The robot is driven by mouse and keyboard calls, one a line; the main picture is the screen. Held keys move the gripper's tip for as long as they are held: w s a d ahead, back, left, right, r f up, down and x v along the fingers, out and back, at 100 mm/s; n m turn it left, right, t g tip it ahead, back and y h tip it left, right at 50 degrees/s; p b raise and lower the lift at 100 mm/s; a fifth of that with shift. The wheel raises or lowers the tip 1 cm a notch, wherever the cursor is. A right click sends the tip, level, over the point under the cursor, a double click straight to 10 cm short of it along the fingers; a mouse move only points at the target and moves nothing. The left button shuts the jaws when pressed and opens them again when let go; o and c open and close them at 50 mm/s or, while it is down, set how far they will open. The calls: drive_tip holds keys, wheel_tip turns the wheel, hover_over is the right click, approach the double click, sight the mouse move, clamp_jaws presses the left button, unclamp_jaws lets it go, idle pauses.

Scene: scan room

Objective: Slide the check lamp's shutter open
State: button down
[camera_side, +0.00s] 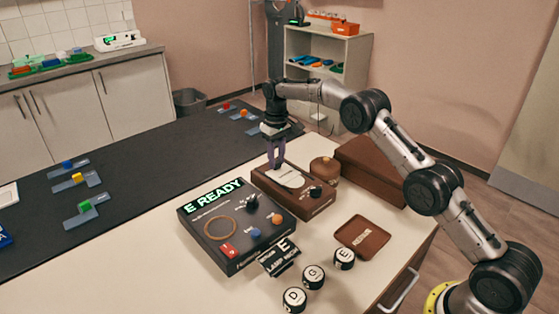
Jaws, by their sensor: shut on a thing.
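The check lamp appears to be the brown box (308,203) with a pale panel on its top and a dark knob at its front right. My gripper (276,164) points down at the back left of this box, its purple fingers at the edge of the pale panel. The fingers are shut on what seems to be the shutter's handle, which they hide. How far the shutter stands open cannot be told at this size.
A black box (225,238) with a lit "E READY" display stands just left. Several round lettered pieces (313,277) and a brown tray (361,238) lie in front. A round brown pot (324,170) and a large brown case (370,172) stand right. The dark mat (130,190) has free room.

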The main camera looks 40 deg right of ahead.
sight(277, 162)
drive_tip(key=shift+r, duration=0.15)
drive_tip(key=c, duration=0.6)
unclamp_jaws()
drive_tip(key=shift+o, duration=0.2)
drive_tip(key=shift+r, duration=3.7)
drive_tip(key=shift+w, duration=0.1)
